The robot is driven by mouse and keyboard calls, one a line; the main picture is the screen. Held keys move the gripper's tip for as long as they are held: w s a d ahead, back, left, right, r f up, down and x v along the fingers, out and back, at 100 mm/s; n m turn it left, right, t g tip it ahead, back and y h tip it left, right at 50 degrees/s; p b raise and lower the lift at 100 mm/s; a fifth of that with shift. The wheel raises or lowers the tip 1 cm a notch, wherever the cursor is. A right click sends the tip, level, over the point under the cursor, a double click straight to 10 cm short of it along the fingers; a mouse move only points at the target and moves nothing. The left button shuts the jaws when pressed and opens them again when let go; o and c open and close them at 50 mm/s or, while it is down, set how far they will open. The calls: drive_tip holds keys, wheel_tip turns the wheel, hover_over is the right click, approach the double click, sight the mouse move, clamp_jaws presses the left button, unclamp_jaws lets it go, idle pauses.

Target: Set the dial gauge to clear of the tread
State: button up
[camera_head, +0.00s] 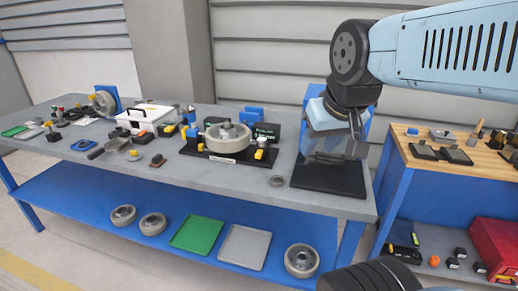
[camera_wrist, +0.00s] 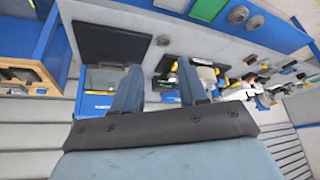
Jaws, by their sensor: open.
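A grey wheel (camera_head: 228,137) lies flat on a black fixture base (camera_head: 222,158) near the middle of the grey workbench. Small yellow and black parts stand around its rim. I cannot tell which of these is the dial gauge, and the tread contact is too small to make out. In the wrist view the wheel (camera_wrist: 207,74) shows partly behind one finger. My gripper (camera_head: 337,155) is open and empty, to the right of the fixture and above a black mat. In the wrist view its two blue fingers (camera_wrist: 158,84) stand apart with bench between them.
The black mat (camera_head: 328,180) covers the bench's right end, with a blue upright panel behind. A small grey ring (camera_head: 277,181) lies between mat and fixture. A white case (camera_head: 145,117) and several tools crowd the left. A wooden-topped bench (camera_head: 455,160) stands right.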

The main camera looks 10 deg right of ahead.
drive_tip(key=shift+o, duration=0.2)
drive_tip(key=shift+o, duration=0.6)
drive_tip(key=shift+r, duration=0.1)
drive_tip(key=m+g, duration=0.6)
hover_over(259, 152)
wheel_tip(259, 152, down, 10)
wheel_tip(259, 152, down, 13)
drive_tip(key=shift+s+f, duration=0.1)
drive_tip(key=shift+s, duration=0.05)
clamp_jaws()
